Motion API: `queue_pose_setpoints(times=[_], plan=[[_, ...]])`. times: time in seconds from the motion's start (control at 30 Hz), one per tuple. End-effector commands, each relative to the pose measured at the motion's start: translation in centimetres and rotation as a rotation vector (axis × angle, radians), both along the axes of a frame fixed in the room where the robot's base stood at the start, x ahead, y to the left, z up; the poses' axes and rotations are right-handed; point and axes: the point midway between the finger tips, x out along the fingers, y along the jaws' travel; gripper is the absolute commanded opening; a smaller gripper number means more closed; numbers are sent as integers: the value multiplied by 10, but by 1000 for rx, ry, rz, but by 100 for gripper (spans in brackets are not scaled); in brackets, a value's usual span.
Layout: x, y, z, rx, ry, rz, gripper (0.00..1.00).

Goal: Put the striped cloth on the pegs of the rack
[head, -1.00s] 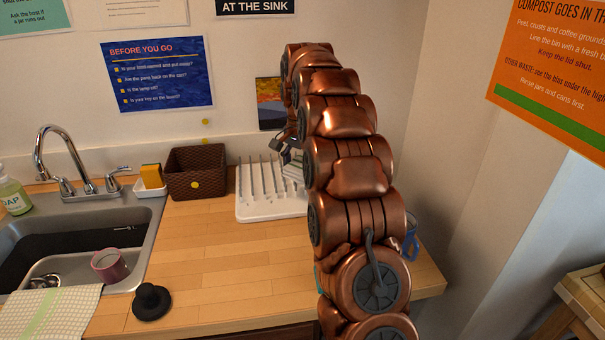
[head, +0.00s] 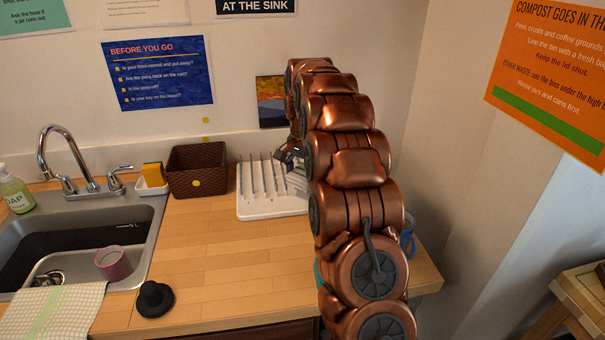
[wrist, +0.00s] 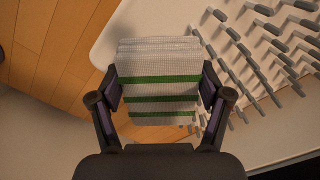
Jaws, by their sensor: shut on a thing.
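The striped cloth (wrist: 155,85) is folded, pale grey with green stripes, and sits between the fingers of my gripper (wrist: 160,92) in the wrist view. My gripper is shut on it. The white rack (head: 262,210) stands on the counter against the back wall, with rows of grey upright pegs (head: 255,176). In the wrist view the rack (wrist: 128,22) lies below the cloth, and its pegs show to the right. My gripper (head: 287,156) is over the rack's right part in the head view, largely hidden by my arm. Whether the cloth touches any peg is unclear.
A brown basket (head: 197,172) stands left of the rack, beside a sponge (head: 152,176) in a white dish. Further left is the sink (head: 135,215) with a pink mug (head: 114,264). A black knob-topped object (head: 155,299) lies near the front. The middle counter is clear.

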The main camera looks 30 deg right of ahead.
Motion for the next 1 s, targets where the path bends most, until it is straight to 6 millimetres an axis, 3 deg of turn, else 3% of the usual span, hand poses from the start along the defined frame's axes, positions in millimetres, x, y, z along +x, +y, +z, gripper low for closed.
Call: queue_pose_setpoints(times=[0.3, 0.33, 0.53, 1.0], plan=[[0, 0, -4, 0, 0, 0, 44], [0, 0, -3, 0, 0, 0, 80], [0, 0, -3, 0, 0, 0, 100], [0, 0, 3, 0, 0, 0, 100]])
